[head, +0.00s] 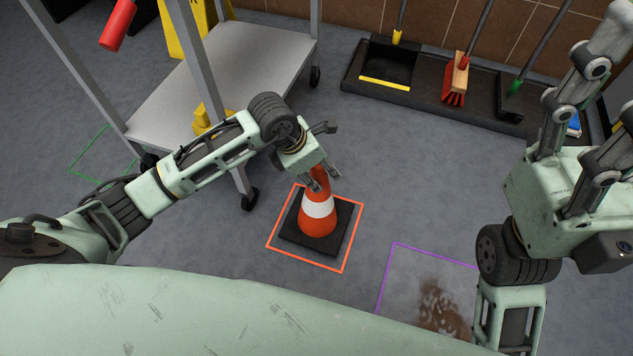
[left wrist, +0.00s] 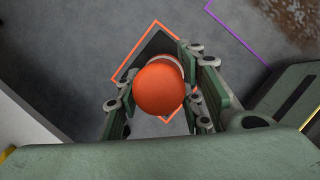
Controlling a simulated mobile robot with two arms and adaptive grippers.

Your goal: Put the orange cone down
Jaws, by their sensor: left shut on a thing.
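The orange cone (head: 318,224) has a white band and a black square base. It stands upright inside the orange square outline (head: 270,241) on the floor, and I cannot tell whether its base touches the floor. My left gripper (head: 323,181) is shut on the cone near its top. In the left wrist view the round orange top of the cone (left wrist: 159,88) sits between the two fingers, with part of the base and the orange outline below it. My right gripper (head: 597,50) is raised at the right edge, its fingertips partly out of view.
A grey cart (head: 225,75) with wheels stands at the upper left. A purple outline (head: 397,244) with a brown stain lies to the right of the cone. A black tray (head: 480,110) with a dustpan and brushes lies along the back wall. A green outline (head: 85,157) is at the left.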

